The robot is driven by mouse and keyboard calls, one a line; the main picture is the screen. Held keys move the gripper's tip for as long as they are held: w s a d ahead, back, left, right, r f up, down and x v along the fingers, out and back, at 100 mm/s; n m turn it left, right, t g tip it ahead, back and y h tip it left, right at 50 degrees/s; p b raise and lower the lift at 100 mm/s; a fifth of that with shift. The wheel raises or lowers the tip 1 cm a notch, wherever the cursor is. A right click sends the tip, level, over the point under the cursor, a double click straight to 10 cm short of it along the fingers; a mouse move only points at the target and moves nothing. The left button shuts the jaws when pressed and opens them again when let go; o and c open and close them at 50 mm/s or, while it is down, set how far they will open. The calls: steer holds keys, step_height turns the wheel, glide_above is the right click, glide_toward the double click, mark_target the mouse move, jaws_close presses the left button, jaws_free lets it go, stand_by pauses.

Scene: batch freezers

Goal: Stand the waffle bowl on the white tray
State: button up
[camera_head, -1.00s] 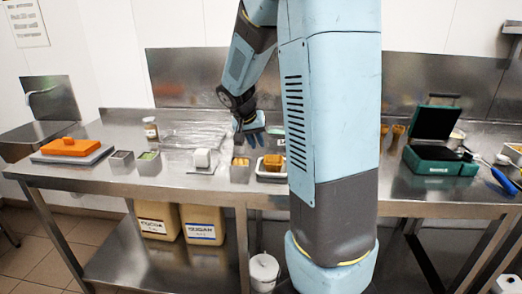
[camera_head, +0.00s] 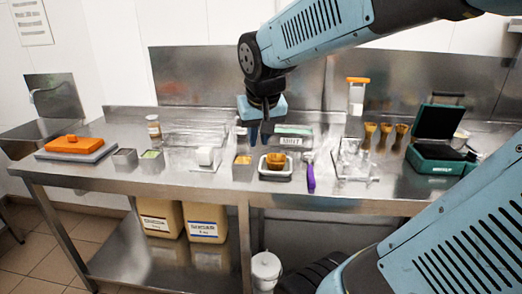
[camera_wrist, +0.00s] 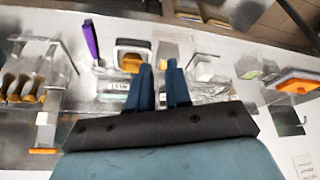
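The waffle bowl (camera_head: 276,160), golden brown, stands on the small white tray (camera_head: 264,172) near the front edge of the steel counter. It looks upright. In the wrist view the bowl (camera_wrist: 131,63) also shows on the tray (camera_wrist: 133,42), just beyond and left of my fingertips. My gripper (camera_head: 260,140) points down behind and slightly left of the tray in the head view, apart from the bowl. Its two blue fingers (camera_wrist: 159,65) are apart with nothing seen between them.
A purple-handled scoop (camera_head: 310,175) lies right of the tray. A steel tub (camera_head: 242,168) stands left of it. A labelled flat container (camera_head: 293,135) lies behind. Clear holders (camera_head: 355,160), several cones (camera_head: 386,132) and a green case (camera_head: 440,155) are on the right.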

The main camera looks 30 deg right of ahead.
steer(key=s+a+n+t+y, duration=0.1)
steer(key=s+a+n, duration=0.1)
steer(key=s, duration=0.6)
steer(key=shift+s+a+r, duration=0.15)
steer(key=shift+a+r, duration=0.25)
steer(key=shift+a, duration=0.45)
steer(key=shift+d, duration=0.1)
